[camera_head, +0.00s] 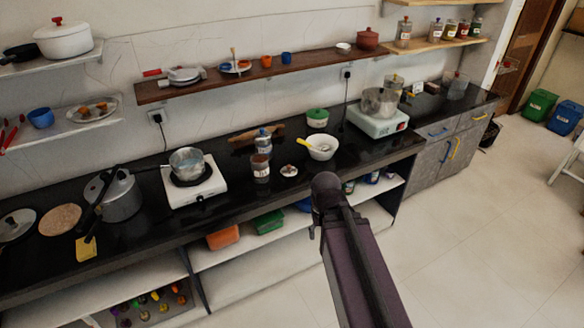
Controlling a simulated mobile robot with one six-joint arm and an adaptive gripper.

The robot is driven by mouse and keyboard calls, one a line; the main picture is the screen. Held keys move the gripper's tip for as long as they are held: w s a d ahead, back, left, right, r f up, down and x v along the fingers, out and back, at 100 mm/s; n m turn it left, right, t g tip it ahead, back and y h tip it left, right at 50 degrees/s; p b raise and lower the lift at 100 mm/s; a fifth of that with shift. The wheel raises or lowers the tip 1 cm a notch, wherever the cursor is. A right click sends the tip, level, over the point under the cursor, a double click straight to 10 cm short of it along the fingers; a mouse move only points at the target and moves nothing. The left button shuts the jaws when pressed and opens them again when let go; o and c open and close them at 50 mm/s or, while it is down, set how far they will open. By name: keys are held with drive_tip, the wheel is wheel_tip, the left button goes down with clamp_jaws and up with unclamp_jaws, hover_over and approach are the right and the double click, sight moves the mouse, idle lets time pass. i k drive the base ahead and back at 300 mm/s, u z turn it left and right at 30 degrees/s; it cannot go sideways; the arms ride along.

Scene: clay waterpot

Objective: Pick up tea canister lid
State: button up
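A small round pale lid with a dark knob (289,170) lies on the black counter (230,222), and I take it to be the tea canister lid. An open-looking labelled jar (260,170) stands just left of it, and it may be the tea canister. Another labelled jar (263,141) stands behind that one. My dark arm rises from the bottom of the view and its visible end is in front of the counter, right of and below the lid. No gripper fingers show.
A white bowl with a yellow-handled utensil (321,148) sits right of the lid. A hot plate with a pot (194,186) stands to the left. A wooden shelf (260,75) runs above.

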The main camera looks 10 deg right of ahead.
sight(288, 170)
drive_tip(key=i, duration=0.85)
drive_tip(key=u, duration=0.05)
